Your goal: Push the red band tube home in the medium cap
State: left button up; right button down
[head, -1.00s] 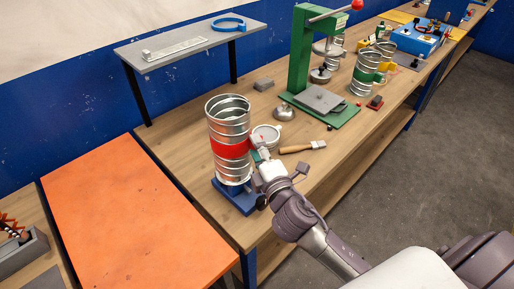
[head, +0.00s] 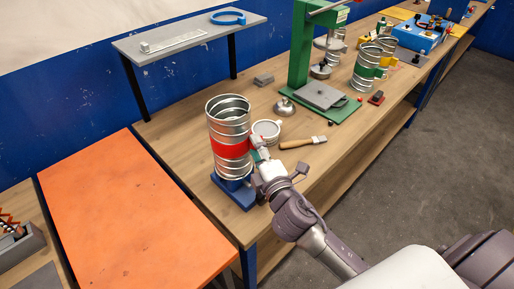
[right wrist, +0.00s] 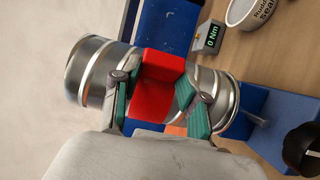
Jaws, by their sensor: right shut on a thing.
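The red band tube, a ribbed silver duct (head: 229,115) with a red band (head: 231,149), stands upright above the blue stand (head: 238,196). My right gripper (head: 257,152) is shut on it at the red band from the right side. In the right wrist view, the green-padded fingers (right wrist: 158,98) lie on either side of the red band (right wrist: 160,82). A wider silver rim at the tube's lower end, probably the medium cap (right wrist: 226,105), sits against the blue stand. How deep the tube sits in it is hidden. My left gripper is out of view.
A small grey device reading 0 Nm (right wrist: 208,38) is by the stand. A round tin (head: 267,131), a brush (head: 303,142) and a green press (head: 302,50) stand to the right. A grey shelf (head: 190,38) is behind. An orange surface (head: 130,215) at left is bare.

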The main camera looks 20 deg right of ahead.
jog(key=shift+f+b, duration=0.3)
jog(key=shift+f, duration=0.2)
jog(key=c, duration=0.5)
grip_release()
jog(key=shift+r, duration=0.1)
jog(key=shift+c, duration=0.2)
jog(key=s, duration=1.2)
jog(key=shift+a, duration=0.35)
